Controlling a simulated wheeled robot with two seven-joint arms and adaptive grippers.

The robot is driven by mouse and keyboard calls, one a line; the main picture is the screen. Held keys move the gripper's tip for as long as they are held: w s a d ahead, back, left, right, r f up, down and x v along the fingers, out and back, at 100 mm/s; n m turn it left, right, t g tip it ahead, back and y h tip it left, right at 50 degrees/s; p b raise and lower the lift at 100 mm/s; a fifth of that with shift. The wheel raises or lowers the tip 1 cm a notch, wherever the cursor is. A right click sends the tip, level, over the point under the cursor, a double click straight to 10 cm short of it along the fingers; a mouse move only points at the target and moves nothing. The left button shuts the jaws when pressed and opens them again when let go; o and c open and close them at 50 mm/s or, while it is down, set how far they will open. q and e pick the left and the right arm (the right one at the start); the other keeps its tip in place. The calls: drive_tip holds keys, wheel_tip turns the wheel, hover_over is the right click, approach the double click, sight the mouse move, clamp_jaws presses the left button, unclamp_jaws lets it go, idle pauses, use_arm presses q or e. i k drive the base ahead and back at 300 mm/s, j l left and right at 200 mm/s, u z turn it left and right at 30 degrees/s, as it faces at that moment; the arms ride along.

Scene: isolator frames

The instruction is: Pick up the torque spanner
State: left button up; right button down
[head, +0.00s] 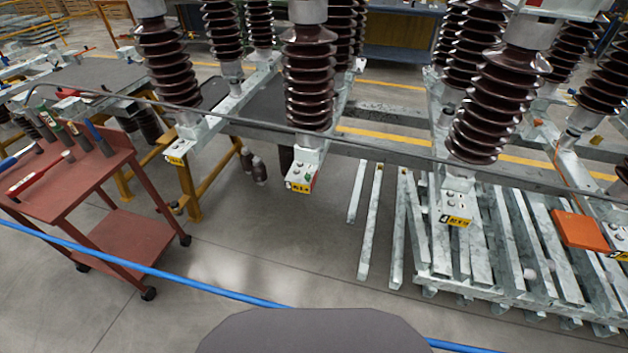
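A red tool cart (62,192) stands at the left. On its top lies a long thin tool with a red grip and a pale shaft (36,178), which may be the torque spanner; it is too small to be sure. A blue-handled tool (12,160) lies at the cart's far left, cut by the picture edge. Neither of my grippers is in view, and nothing is seen touching the tools.
Brown ribbed insulators (308,85) hang over steel frames in the middle and right. Galvanised beams (470,240) lie stacked at the right, with an orange plate (578,230). A blue line (150,268) crosses in front of the cart. Grey floor (270,240) between cart and beams is clear.

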sight(68, 156)
drive_tip(key=j+u, duration=0.1)
drive_tip(key=u, duration=1.75)
